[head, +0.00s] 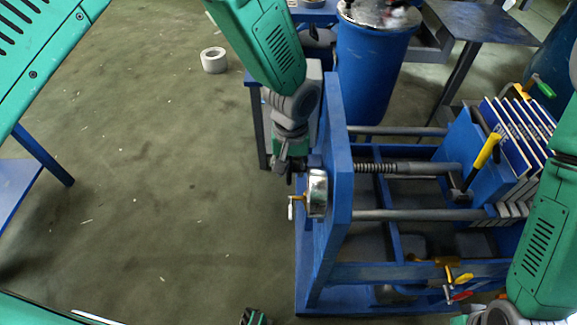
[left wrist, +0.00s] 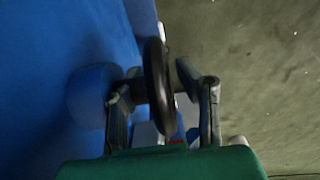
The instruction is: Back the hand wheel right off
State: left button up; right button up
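The hand wheel (head: 317,193) has a shiny rim and a small crank handle (head: 292,206). It sits on the near left side of the blue press plate (head: 339,160), at the end of a threaded spindle (head: 378,168). My left gripper (head: 297,172) is at the wheel's rim, partly hidden in the head view. In the left wrist view the dark wheel rim (left wrist: 158,88) stands between the two fingers of my left gripper (left wrist: 158,82). The fingers are apart, with a visible gap on the right side of the rim.
A blue barrel (head: 372,70) stands behind. The floor at left is mostly clear, with a tape roll (head: 214,60).

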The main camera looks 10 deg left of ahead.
pick_arm(q)
jog(key=shift+d, duration=0.4)
grip_shut()
jog(key=shift+a, duration=0.45)
jog(key=shift+a+r+g+p, duration=0.2)
jog(key=shift+g+p, duration=0.4)
jog(key=shift+p, duration=0.25)
jog(key=shift+d+f+g+h, duration=0.1)
jog(key=shift+d+g+h, duration=0.25)
jog(key=shift+g, duration=0.45)
pick_arm(e)
notch_tip(320, 180, up, 2)
jog(key=shift+d+r, duration=0.1)
pick_arm(q)
jog(key=shift+a, duration=0.15)
jog(key=shift+o, duration=1.6)
grip_release()
jog(key=shift+w, duration=0.1)
pick_arm(e)
jog(key=shift+d, duration=0.1)
